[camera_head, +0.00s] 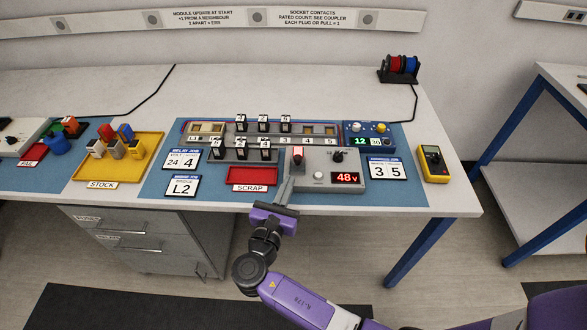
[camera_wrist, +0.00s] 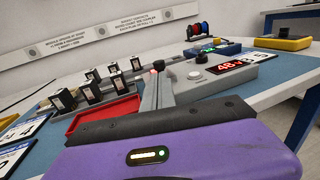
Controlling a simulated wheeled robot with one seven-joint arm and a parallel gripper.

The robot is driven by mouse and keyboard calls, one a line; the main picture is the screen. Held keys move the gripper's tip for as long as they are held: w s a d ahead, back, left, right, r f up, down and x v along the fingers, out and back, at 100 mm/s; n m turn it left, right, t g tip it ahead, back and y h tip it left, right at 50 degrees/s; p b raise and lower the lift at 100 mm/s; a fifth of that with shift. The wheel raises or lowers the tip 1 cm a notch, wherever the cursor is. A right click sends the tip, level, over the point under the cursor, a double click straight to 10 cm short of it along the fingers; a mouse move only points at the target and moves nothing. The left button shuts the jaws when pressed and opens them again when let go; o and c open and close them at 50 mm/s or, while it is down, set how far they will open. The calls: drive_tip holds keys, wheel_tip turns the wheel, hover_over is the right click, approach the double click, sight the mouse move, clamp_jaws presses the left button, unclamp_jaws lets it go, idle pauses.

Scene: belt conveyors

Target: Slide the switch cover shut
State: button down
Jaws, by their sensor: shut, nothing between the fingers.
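The grey power unit (camera_head: 352,170) stands at the front of the blue mat, with a red display reading 48 V, a white button and a black knob. At its left end is a red-and-white switch part (camera_head: 298,153); its sliding cover cannot be told apart clearly. My gripper (camera_head: 291,174) is shut and empty, its grey fingers reaching up to the unit's left end, just below the switch. In the wrist view the shut fingers (camera_wrist: 158,88) stand against the unit (camera_wrist: 215,83), and hide most of the switch. Whether they touch it cannot be told.
A red scrap tray (camera_head: 252,176) lies just left of the fingers. Behind it are several black modules (camera_head: 241,155) and a long socket rack. A yellow stock tray (camera_head: 151,146) is further left, and a yellow meter (camera_head: 433,163) stands at the right.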

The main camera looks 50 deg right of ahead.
sight(294, 161)
drive_tip(key=shift+x, duration=2.8)
drive_tip(key=w+d, duration=0.2)
drive_tip(key=shift+d, duration=0.3)
drive_tip(key=shift+a, duration=0.1)
